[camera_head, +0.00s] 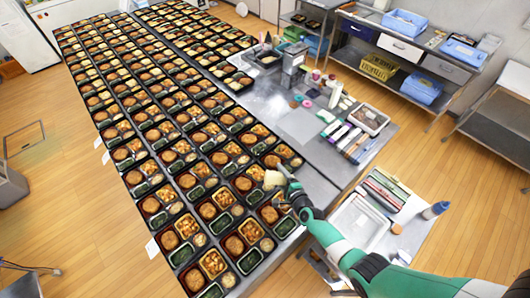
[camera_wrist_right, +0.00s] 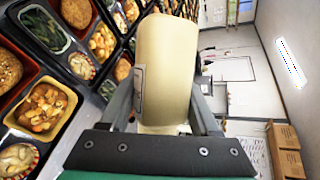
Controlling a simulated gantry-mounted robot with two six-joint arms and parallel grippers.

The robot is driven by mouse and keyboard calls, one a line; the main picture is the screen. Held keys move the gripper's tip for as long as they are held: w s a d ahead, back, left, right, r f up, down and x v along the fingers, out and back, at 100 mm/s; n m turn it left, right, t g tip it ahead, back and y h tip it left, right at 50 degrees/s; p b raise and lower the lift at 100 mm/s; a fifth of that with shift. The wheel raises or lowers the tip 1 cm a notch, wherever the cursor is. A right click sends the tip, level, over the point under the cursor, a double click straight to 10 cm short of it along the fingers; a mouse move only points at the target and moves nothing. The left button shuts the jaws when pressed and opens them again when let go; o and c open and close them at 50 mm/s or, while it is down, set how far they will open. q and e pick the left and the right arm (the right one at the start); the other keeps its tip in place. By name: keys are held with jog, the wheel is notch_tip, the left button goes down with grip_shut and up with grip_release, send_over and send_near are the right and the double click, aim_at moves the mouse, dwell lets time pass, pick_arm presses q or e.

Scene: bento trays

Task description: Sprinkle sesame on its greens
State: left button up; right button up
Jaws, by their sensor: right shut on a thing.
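My right gripper (camera_head: 284,177) is shut on a cream-coloured sesame container (camera_head: 272,180), held over the bento trays near the right edge of the table. In the right wrist view the container (camera_wrist_right: 165,65) stands between the two fingers of the gripper (camera_wrist_right: 166,98), with a small grey label on its left side. No falling sesame can be made out. Similar greens (camera_head: 284,227) show in the trays below the gripper. My left gripper is not in view.
Long rows of filled bento trays cover the table (camera_head: 318,190). A low bench with a white tray (camera_head: 357,222) and a blue-capped bottle (camera_head: 435,210) stands near my right arm.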

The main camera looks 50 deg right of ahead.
jog(key=shift+a+r+y, duration=0.15)
jog(key=shift+a+y, duration=0.15)
jog(key=shift+a, duration=0.15)
jog(key=s+a+r+n+y, duration=0.1)
jog(key=s+a+r, duration=0.1)
jog(key=a, duration=0.4)
jog(key=s+a+r+n+t+y+p, duration=0.1)
jog(key=a+r+n+y, duration=0.1)
jog(key=a, duration=0.4)
jog(key=shift+s+r+y, duration=0.3)
jog(key=shift+s+r, duration=0.05)
jog(key=shift+s, duration=0.05)
jog(key=s+a+r+n+y, duration=0.1)
jog(key=s+a+r, duration=0.2)
jog(key=s+a+r+n, duration=0.1)
jog(key=s+a+r, duration=0.2)
jog(key=shift+s+a+y+p, duration=0.15)
jog(key=shift+s+y+p, duration=0.2)
jog(key=shift+s+y, duration=0.05)
jog(key=shift+s+a+r, duration=0.1)
jog(key=shift+s+r, duration=0.15)
jog(key=shift+r, duration=0.05)
